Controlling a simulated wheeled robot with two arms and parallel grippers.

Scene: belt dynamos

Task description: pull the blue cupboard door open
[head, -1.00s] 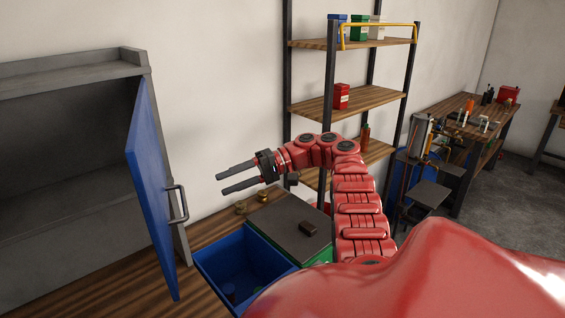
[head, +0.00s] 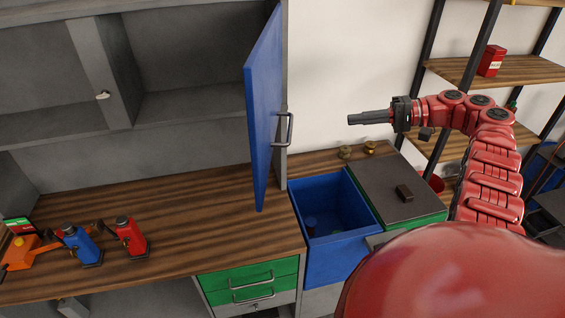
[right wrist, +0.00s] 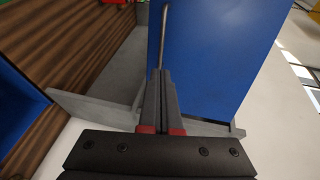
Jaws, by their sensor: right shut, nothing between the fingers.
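The blue cupboard door (head: 263,115) stands swung out from the grey cupboard, well open, with a grey bar handle (head: 287,129) on its right face. In the right wrist view the blue door (right wrist: 215,55) and its upright handle (right wrist: 164,30) show beyond the fingers. My right gripper (head: 350,119) is to the right of the door, apart from the handle in the head view. Its fingers (right wrist: 161,85) are shut together with nothing between them. My left gripper is not in view.
The open cupboard (head: 190,55) shows empty grey shelves. A blue bin (head: 345,254) and a dark lid (head: 400,190) lie below my right arm. Red and blue bottle-like items (head: 130,237) stand on the wooden worktop (head: 190,215). A shelf rack (head: 520,72) stands behind.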

